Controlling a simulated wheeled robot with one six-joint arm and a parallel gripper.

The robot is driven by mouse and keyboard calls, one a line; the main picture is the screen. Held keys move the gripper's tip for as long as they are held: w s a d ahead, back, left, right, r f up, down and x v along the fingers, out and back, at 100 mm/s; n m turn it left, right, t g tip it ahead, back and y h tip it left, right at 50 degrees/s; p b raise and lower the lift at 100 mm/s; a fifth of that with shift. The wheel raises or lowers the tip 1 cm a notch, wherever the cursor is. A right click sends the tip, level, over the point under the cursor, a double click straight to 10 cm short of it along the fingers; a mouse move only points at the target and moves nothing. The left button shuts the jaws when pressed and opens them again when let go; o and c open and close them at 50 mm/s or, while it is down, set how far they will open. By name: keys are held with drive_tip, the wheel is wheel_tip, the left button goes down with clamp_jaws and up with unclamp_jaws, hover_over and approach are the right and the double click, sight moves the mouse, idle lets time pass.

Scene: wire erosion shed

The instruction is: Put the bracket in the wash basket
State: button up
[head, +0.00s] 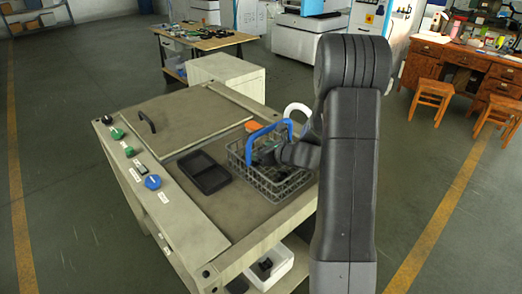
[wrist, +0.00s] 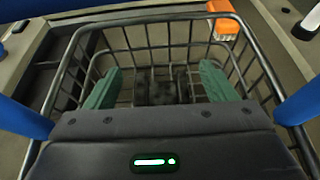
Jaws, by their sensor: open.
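The wash basket (head: 270,178) is a grey wire basket with a blue handle (head: 268,131), standing on the machine's top. My gripper (head: 264,157) is over and partly inside the basket, under the handle. In the wrist view its green fingers (wrist: 158,88) are spread apart inside the wire rim (wrist: 150,17). A dark, blurred piece (wrist: 160,92) lies low in the basket between the fingers, with a visible gap to each; it looks like the bracket, but its shape is unclear. My arm hides part of the basket in the head view.
A black two-part tray (head: 203,173) lies empty left of the basket. An orange block (wrist: 226,20) is by the basket's far rim. A panel with knobs (head: 150,180) runs along the left edge. A white bin (head: 270,265) with dark parts sits below.

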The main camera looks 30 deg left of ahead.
drive_tip(key=shift+r+p, duration=0.3)
drive_tip(key=shift+r, duration=0.15)
drive_tip(key=v, duration=1.2)
drive_tip(key=shift+b, duration=0.4)
drive_tip(key=shift+r, duration=0.15)
